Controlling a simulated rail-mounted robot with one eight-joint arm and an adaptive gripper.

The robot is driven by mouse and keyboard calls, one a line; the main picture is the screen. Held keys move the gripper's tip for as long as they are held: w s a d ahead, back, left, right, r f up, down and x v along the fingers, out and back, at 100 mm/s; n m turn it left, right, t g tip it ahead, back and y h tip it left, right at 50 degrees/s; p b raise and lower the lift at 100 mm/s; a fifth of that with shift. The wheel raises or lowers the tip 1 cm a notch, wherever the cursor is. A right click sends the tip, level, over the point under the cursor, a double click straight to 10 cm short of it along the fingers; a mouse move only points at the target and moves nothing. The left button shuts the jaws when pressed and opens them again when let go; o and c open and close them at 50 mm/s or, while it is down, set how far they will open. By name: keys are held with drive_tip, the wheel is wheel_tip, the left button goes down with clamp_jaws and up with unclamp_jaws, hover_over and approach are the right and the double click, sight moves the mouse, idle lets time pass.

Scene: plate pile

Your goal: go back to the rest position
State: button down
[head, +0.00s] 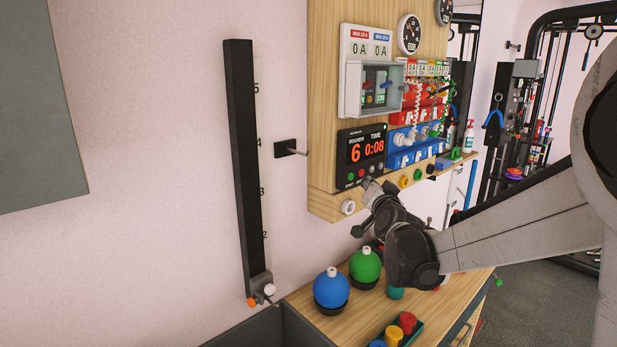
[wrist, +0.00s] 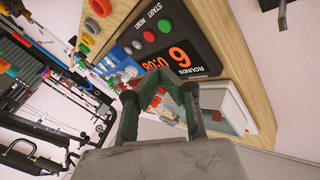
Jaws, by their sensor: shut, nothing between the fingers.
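My gripper (head: 367,184) is in front of the lower part of a wooden wall panel (head: 322,190), just below a black timer (head: 362,152) with red digits. In the wrist view my gripper (wrist: 156,78) shows its two dark green fingers angled together at the tips, with nothing held between them. I cannot tell whether the fingertips touch the panel. The rest position is not marked in either view.
A blue ball (head: 331,289) and a green ball (head: 365,266) stand on the wooden cabinet top (head: 309,300) below my arm. A black vertical rail (head: 247,160) is on the wall at left. Blue switches (head: 407,148) sit beside the timer. Gym equipment stands at the right.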

drive_tip(key=s+a+n+g+y, duration=0.15)
drive_tip(key=s+n+g, duration=0.3)
drive_tip(key=s, duration=1.35)
drive_tip(key=s+d+f+g+h, duration=0.1)
drive_tip(key=s+f+g, duration=0.2)
drive_tip(key=s, duration=0.9)
drive_tip(key=s+d+f+n+g+h, duration=0.1)
drive_tip(key=s+f+g, duration=0.2)
drive_tip(key=s+f, duration=0.5)
drive_tip(key=s, duration=0.5)
drive_tip(key=shift+s+d+f, duration=0.25)
drive_tip(key=shift+s+d, duration=0.05)
drive_tip(key=shift+n, duration=0.25)
